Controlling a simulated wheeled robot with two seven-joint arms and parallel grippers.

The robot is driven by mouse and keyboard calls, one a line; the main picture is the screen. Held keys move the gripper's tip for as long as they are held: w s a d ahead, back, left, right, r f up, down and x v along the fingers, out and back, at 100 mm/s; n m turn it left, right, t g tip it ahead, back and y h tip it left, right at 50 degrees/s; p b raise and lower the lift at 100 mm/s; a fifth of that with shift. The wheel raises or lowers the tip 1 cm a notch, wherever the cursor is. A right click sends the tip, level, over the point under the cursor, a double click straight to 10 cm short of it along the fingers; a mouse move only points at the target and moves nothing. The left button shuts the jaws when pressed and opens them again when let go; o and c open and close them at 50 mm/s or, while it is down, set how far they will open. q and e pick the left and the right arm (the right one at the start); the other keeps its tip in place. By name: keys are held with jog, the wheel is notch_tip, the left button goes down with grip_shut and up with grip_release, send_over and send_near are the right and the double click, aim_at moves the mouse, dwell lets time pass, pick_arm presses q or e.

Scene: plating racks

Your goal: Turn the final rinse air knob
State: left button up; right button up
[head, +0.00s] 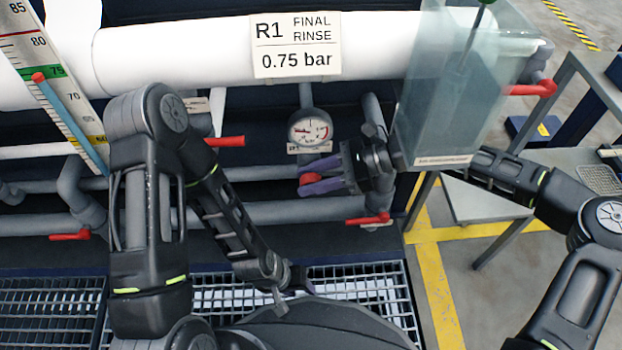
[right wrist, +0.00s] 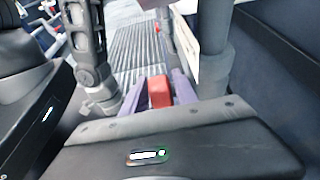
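The red final rinse air knob (head: 310,180) sits just below the round R1 gauge (head: 310,128), under the "R1 FINAL RINSE 0.75 bar" label (head: 296,45). My right gripper (head: 318,178) is at the knob, with one purple finger above it and one along its lower side. In the right wrist view the knob (right wrist: 160,92) shows between the two purple fingers (right wrist: 160,95) and nearly fills the gap. Whether the fingers press on it cannot be told. My left gripper (head: 292,282) hangs low over the grating, mostly hidden, away from the knob.
Other red handles are on the pipes: one left of the gauge (head: 225,141), one below right (head: 368,219) and one at lower left (head: 70,236). A translucent tank (head: 455,95) stands close above my right forearm. Metal grating (head: 345,285) lies below the pipes.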

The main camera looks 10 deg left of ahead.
grip_shut()
jog(key=shift+y, duration=0.4)
jog(key=shift+w+d+g+y+p, duration=0.15)
jog(key=shift+g+y+p, duration=0.15)
jog(key=shift+y+p, duration=0.4)
jog(key=shift+f+y, duration=0.1)
jog(key=shift+y, duration=0.6)
jog(key=shift+d+g+y+b, duration=0.15)
jog(key=shift+g+y+b, duration=0.3)
jog(key=shift+y, duration=0.55)
grip_release()
